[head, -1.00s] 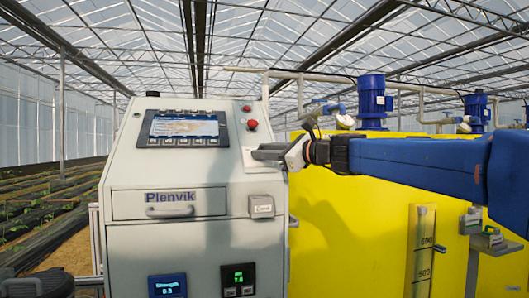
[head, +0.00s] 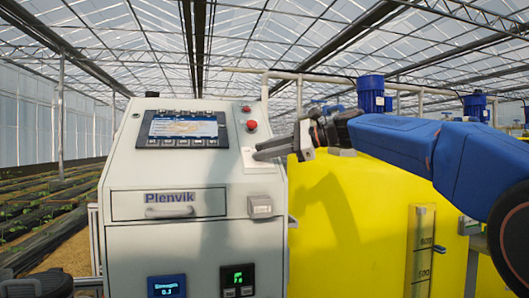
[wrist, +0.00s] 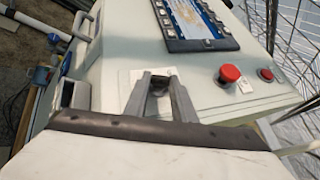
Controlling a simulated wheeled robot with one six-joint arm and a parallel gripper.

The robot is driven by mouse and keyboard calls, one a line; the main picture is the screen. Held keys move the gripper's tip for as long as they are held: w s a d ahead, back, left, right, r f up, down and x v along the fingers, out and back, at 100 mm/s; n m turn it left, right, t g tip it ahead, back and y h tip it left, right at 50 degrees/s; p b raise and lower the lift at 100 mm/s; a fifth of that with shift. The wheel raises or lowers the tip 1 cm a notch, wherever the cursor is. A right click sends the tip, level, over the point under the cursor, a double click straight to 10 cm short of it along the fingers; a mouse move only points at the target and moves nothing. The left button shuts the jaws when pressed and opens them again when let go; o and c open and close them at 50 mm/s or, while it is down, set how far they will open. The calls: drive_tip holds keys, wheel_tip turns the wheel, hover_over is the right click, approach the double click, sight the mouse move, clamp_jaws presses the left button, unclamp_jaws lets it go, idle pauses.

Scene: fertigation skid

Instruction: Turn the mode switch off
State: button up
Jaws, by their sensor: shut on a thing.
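The mode switch (wrist: 158,84) shows in the wrist view as a small dark knob on a pale plate (wrist: 128,80) on the sloping cabinet face. My gripper (wrist: 160,88) is shut on this knob, with a grey finger on each side of it. In the head view my gripper (head: 262,152) reaches in from the right to the pale plate (head: 262,164), below the red button. The fingers hide the knob there, and I cannot read its setting.
A red mushroom button (head: 252,126) sits just above the plate, with a smaller red button (head: 246,108) above it. A screen panel (head: 182,129) is to the left. A grey box (head: 261,206) juts out below. A yellow tank (head: 340,220) stands right of the cabinet.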

drive_tip(key=n+g+h, duration=0.1)
drive_tip(key=n+g, duration=0.2)
drive_tip(key=n, duration=0.1)
drive_tip(key=shift+w+a+r+g+h, duration=0.1)
drive_tip(key=shift+w+r+g+h, duration=0.05)
drive_tip(key=shift+w+g+h, duration=0.25)
drive_tip(key=shift+r+n+g+h, duration=0.15)
drive_tip(key=shift+n+g+h, duration=0.75)
drive_tip(key=shift+n, duration=0.4)
drive_tip(key=shift+a+n+h, duration=0.1)
drive_tip(key=shift+n+h, duration=0.2)
drive_tip(key=shift+n, duration=0.1)
drive_tip(key=o, duration=1.1)
drive_tip(key=shift+c, duration=0.2)
drive_tip(key=shift+r, duration=0.15)
